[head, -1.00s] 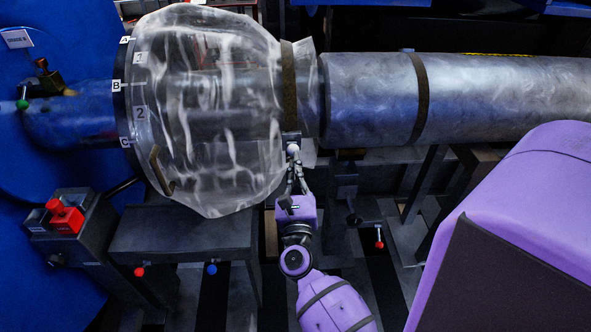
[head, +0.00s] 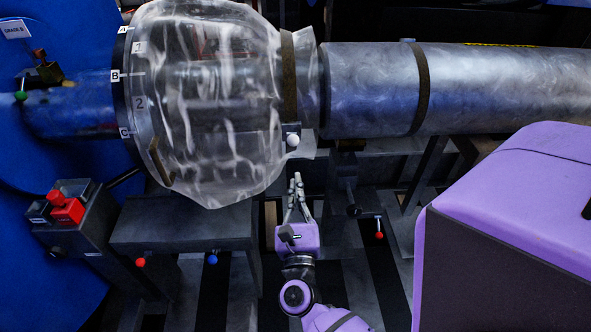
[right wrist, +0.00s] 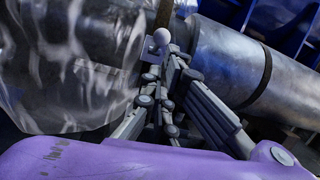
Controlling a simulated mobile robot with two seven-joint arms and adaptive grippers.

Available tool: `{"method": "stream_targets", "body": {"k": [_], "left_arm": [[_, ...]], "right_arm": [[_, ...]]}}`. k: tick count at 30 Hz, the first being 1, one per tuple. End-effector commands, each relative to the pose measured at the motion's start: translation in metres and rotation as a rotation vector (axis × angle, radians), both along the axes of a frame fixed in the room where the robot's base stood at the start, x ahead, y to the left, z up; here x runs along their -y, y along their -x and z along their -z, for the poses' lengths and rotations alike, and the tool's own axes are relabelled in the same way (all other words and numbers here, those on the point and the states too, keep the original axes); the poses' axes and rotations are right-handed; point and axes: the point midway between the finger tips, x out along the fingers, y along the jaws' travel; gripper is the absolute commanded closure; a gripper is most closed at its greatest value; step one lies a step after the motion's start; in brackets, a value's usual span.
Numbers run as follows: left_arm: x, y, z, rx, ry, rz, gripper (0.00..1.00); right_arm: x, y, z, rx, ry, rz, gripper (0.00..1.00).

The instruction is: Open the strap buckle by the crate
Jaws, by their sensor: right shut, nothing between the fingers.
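A brown strap (head: 289,75) goes around the neck of a clear plastic cover on the metal cylinder. At its lower end is a small buckle with a white ball knob (head: 292,140). The knob also shows in the right wrist view (right wrist: 162,37). I cannot tell whether the buckle is open or shut. My right gripper (head: 297,178) is shut and empty just below the knob, apart from it in the head view. Its fingertips also show in the right wrist view (right wrist: 173,57). I cannot make out a crate. My left gripper is not in view.
The clear cover (head: 210,110) bulges left of the strap. A second brown strap (head: 421,90) rings the bare cylinder (head: 370,90). A grey bench (head: 185,225) stands lower left, beside a red button box (head: 68,208). A small red-tipped lever (head: 379,234) is at lower right.

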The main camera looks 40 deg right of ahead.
Motion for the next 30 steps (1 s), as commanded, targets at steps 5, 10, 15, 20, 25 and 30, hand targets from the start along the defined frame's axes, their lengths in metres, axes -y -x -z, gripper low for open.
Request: {"method": "stream_targets", "body": {"k": [5,10,15,20,25,30], "left_arm": [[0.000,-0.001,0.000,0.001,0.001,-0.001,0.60],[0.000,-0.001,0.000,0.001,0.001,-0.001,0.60],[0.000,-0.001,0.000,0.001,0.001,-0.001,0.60],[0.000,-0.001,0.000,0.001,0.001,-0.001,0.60],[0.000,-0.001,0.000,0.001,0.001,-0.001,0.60],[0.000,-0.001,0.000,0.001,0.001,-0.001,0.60]], "right_arm": [[-0.013,0.020,0.005,-0.001,-0.001,0.000,1.00],[-0.017,0.026,0.006,0.001,0.001,0.000,1.00],[-0.017,0.026,0.006,0.001,0.001,0.000,1.00],[-0.017,0.026,0.006,0.001,0.001,0.000,1.00],[-0.017,0.026,0.006,0.000,0.001,0.000,1.00],[-0.022,0.023,0.008,-0.059,0.080,-0.003,1.00]]}}
